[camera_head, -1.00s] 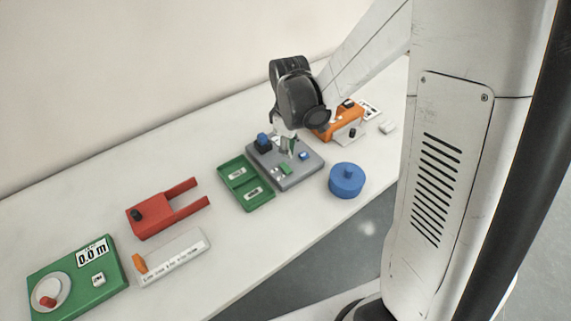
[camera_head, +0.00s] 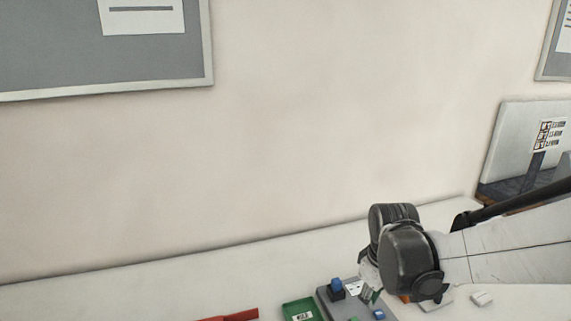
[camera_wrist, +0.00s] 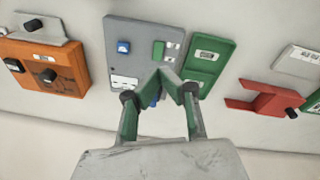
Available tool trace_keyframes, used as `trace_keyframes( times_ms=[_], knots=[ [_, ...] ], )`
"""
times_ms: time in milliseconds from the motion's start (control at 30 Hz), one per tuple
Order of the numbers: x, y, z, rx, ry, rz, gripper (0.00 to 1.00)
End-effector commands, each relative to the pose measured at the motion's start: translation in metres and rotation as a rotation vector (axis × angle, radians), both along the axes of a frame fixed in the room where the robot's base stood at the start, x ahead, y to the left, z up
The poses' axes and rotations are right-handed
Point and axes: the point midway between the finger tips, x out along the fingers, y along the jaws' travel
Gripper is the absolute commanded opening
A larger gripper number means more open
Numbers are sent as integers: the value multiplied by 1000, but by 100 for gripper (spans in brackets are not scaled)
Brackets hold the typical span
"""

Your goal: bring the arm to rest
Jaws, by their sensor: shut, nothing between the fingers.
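My gripper (camera_wrist: 162,82) is in the wrist view, its two green-grey fingers brought together at the tips with nothing between them. It is above the grey plate (camera_wrist: 122,36), and I cannot tell the height. In the head view my dark wrist hangs over the same grey plate (camera_head: 322,296) at the lower right, and the fingers (camera_head: 368,294) show only partly below it. The plate carries small blue, green and white pieces. My arm reaches in from the right edge.
A green two-part tray (camera_wrist: 206,66) lies beside the plate. A red forked block (camera_wrist: 268,102) is farther right in the wrist view, and an orange device (camera_wrist: 45,68) is at left. Wall boards (camera_head: 110,45) hang behind the white bench (camera_head: 150,285).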

Motion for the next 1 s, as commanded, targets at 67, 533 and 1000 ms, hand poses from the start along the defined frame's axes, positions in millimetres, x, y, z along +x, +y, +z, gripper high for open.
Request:
trace_keyframes(
  times_ms=[67,533,1000],
  knots=[
    [-11,0,11,7,-34,-44,0],
    [-68,0,61,83,-242,-317,0],
    [-126,0,76,207,-430,-559,0]
  ],
)
